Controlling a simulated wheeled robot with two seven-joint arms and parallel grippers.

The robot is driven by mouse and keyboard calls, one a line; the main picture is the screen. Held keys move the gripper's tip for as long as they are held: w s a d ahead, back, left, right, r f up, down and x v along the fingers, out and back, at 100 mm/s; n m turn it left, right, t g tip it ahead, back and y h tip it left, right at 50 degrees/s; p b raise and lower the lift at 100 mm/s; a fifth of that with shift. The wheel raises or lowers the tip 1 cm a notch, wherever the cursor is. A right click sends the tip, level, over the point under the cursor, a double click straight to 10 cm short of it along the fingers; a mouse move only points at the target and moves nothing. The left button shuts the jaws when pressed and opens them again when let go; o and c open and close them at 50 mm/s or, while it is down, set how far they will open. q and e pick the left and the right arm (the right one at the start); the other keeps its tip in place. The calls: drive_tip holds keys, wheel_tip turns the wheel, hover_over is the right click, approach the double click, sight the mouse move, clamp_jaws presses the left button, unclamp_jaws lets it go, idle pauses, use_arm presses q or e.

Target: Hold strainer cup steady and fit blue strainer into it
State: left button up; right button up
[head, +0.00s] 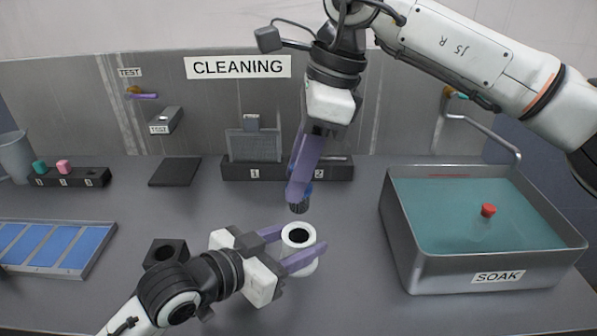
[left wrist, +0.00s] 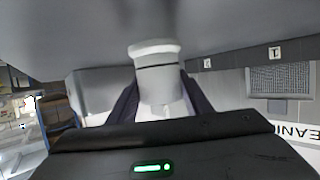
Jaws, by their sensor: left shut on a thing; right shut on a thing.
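The strainer cup (head: 308,268) is a white cup with a dark round opening. My left gripper (head: 296,254) is shut around it, one purple finger on each side, low over the counter; I cannot tell whether the cup touches the counter. The white cup (left wrist: 160,75) also shows between the dark fingers in the left wrist view. The blue strainer (head: 299,206) is a dark ribbed cylinder with a little blue at its top. My right gripper (head: 301,192) is shut on it from above and partly hides it. In the head view the strainer appears just behind and above the cup, apart from its opening.
A metal basin (head: 420,262) of teal water labelled SOAK stands at the right, with a red piece (head: 488,210) in it. A dark rack (head: 238,170) with numbered slots lies behind. A blue-panelled tray (head: 85,262) is at the left, and a black block (head: 160,248) stands beside my left arm.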

drive_tip(key=shift+f, duration=2.3)
drive_tip(key=shift+f, duration=2.6)
idle(0.8)
drive_tip(key=shift+r, duration=0.2)
idle(0.4)
drive_tip(key=shift+f, duration=0.15)
drive_tip(key=o, duration=1.1)
drive_tip(key=shift+o, duration=0.3)
drive_tip(key=shift+s+f, duration=0.1)
drive_tip(key=v, duration=1.2)
drive_tip(key=shift+r, duration=0.25)
